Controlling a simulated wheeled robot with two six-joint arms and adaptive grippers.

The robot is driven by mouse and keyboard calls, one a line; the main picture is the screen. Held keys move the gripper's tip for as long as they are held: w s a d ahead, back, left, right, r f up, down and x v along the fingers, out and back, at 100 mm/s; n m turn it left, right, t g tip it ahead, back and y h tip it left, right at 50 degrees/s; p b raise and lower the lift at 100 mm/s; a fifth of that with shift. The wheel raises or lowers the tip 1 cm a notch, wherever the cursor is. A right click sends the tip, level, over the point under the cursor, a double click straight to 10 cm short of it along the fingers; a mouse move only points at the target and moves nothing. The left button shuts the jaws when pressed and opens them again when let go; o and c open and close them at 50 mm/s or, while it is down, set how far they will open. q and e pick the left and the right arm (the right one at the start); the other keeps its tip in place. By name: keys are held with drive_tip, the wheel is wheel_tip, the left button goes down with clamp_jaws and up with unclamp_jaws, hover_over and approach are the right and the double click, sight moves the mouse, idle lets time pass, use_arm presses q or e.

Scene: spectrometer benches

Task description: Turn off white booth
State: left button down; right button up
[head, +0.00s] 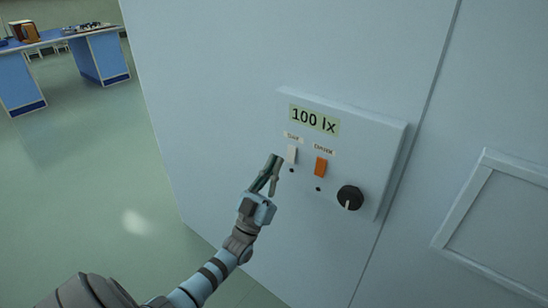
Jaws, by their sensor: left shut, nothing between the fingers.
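The white booth (215,120) fills the middle and right of the head view as a pale blue-grey wall. A control panel (375,140) on it has a display (315,119) reading "100 lx". Below the display are a white rocker switch (292,154), an orange rocker switch (321,166) and a black knob (350,197) with a white pointer. Small labels sit above the switches and are hard to read. My left gripper (275,174) is shut and empty, with its tips just left of and slightly below the white switch. Whether they touch the panel I cannot tell. My right gripper is not in view.
A blue bench (98,54) with items on top stands at the far upper left. The green floor (100,160) between it and the booth is clear. A raised frame (460,218) is on the booth wall at right, beyond a vertical seam.

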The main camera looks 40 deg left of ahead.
use_arm(q)
drive_tip(key=s+f+b, duration=0.1)
drive_tip(key=s+f, duration=0.4)
drive_tip(key=s, duration=0.3)
drive_tip(key=shift+s+f, duration=0.3)
drive_tip(key=shift+s, duration=0.1)
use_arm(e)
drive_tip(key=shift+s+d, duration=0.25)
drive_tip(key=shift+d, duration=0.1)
use_arm(q)
drive_tip(key=shift+w+d, duration=0.1)
